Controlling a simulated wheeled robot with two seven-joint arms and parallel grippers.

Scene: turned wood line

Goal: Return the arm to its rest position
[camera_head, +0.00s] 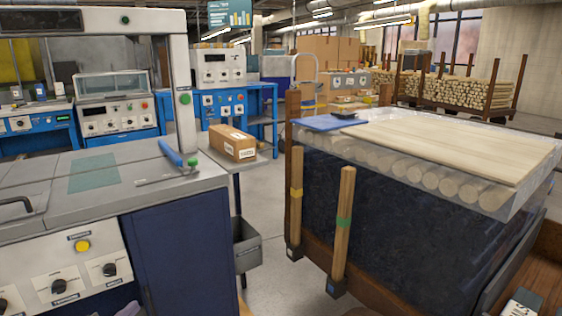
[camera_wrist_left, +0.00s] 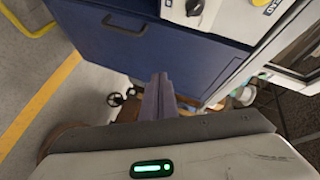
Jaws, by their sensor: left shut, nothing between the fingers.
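My left gripper (camera_wrist_left: 158,90) shows in the left wrist view. Its two fingers are pressed together with nothing between them. It points toward the dark blue cabinet front (camera_wrist_left: 150,55) of a machine, and I see no object touching the fingers. In the head view only a small part at the lower left edge may belong to this arm; the rest of it is out of the picture. My right gripper does not show in either view.
The grey machine top (camera_head: 120,165) with a control panel fills the left. A cardboard box (camera_head: 232,143) sits on a small side shelf. A large wrapped stack of wood (camera_head: 430,170) with upright posts stands at right. Clear floor (camera_head: 275,190) lies between them.

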